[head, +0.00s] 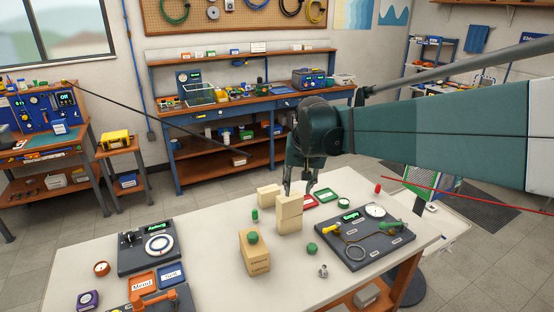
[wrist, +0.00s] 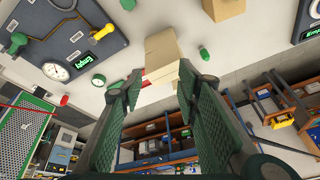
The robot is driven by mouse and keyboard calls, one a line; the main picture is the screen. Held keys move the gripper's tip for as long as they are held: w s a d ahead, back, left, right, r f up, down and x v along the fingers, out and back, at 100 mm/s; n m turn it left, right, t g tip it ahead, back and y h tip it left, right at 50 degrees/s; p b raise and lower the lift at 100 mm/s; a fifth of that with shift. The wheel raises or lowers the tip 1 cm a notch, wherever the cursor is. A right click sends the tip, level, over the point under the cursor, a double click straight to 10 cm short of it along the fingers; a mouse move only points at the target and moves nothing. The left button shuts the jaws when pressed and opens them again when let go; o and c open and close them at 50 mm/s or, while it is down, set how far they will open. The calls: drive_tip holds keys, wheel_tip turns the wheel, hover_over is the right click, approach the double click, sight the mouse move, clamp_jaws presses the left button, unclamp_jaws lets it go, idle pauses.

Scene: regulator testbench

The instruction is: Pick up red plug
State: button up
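The red plug (head: 378,188) is a small cylinder standing near the far right edge of the white table (head: 205,228). In the wrist view a small red piece (wrist: 64,100), apparently the plug, lies left of my fingers. My gripper (head: 300,188) points down over the table's far middle, left of the plug and apart from it. The wrist view shows its two green fingers (wrist: 160,82) spread, with nothing held. A pale wooden block (wrist: 163,52) shows beyond the fingertips.
Pale wooden blocks (head: 289,212) stand close to my gripper. A red tray (head: 309,201) and green tray (head: 327,195) lie to its right. A dark gauge board (head: 365,240) is in front of the plug. Another block (head: 255,258) carries a green plug (head: 252,238).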

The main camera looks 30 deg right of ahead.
drive_tip(key=w+d+m+g+p, duration=0.1)
drive_tip(key=w+d+p, duration=0.15)
drive_tip(key=d, duration=0.35)
drive_tip(key=w+d+m+p, duration=0.1)
drive_tip(key=w+d+m, duration=0.1)
drive_tip(key=w+d, duration=0.3)
drive_tip(key=m+g+y+p, duration=0.1)
drive_tip(key=m+g+p, duration=0.2)
drive_tip(key=m+p, duration=0.4)
hover_over(378, 185)
drive_tip(key=p, duration=0.1)
drive_tip(key=shift+n, duration=0.4)
drive_tip(key=f, duration=1.4)
drive_tip(key=shift+w+a, duration=0.1)
drive_tip(key=shift+a, duration=0.25)
drive_tip(key=shift+d+f, duration=0.25)
drive_tip(key=shift+d, duration=0.1)
drive_tip(key=shift+f, duration=1.3)
